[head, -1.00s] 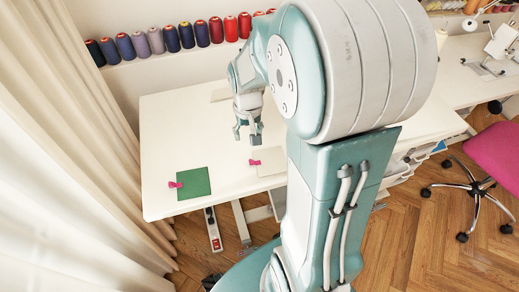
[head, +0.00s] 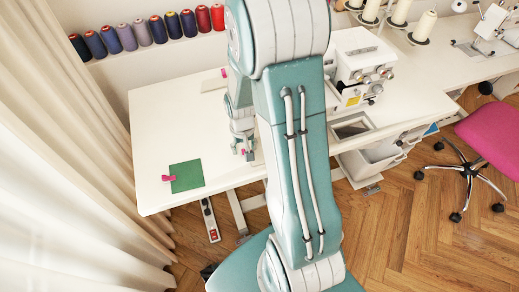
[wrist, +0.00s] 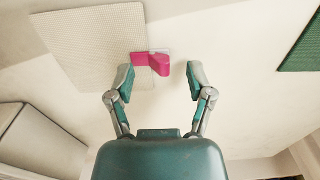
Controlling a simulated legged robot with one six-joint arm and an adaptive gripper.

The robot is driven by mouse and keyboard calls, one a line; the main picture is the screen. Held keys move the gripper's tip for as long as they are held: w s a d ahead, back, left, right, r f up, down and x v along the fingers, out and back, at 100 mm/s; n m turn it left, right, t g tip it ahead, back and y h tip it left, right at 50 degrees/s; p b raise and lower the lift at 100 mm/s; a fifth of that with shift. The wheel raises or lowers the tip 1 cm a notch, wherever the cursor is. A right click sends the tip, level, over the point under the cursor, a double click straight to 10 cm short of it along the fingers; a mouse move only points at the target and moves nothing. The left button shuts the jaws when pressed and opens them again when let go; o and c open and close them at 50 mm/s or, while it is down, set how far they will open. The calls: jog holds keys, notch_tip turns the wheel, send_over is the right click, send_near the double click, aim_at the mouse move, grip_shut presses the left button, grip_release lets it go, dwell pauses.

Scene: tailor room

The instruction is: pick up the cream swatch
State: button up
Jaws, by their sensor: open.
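A cream swatch (wrist: 95,38) with a fine grid weave lies flat on the white table in the wrist view. A pink clip (wrist: 152,62) sits on its edge. My gripper (wrist: 159,77) is open, with one finger on each side of the clip's near end, and a gap shows between the clip and each finger. In the head view my gripper (head: 242,148) is low over the table by the pink clip. My arm hides most of that swatch there.
A green swatch (head: 187,177) with a pink clip lies front left on the white table (head: 160,120). Another pale swatch (head: 212,84) with a pink clip lies farther back. Thread spools line the back wall. A sewing machine (head: 362,68) stands right of my arm.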

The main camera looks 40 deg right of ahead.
jog(key=shift+d+f, duration=0.15)
jog(key=shift+f, duration=0.2)
jog(key=shift+a, duration=0.2)
jog(key=c, duration=0.8)
jog(key=shift+d+r, duration=0.1)
jog(key=shift+c, duration=0.2)
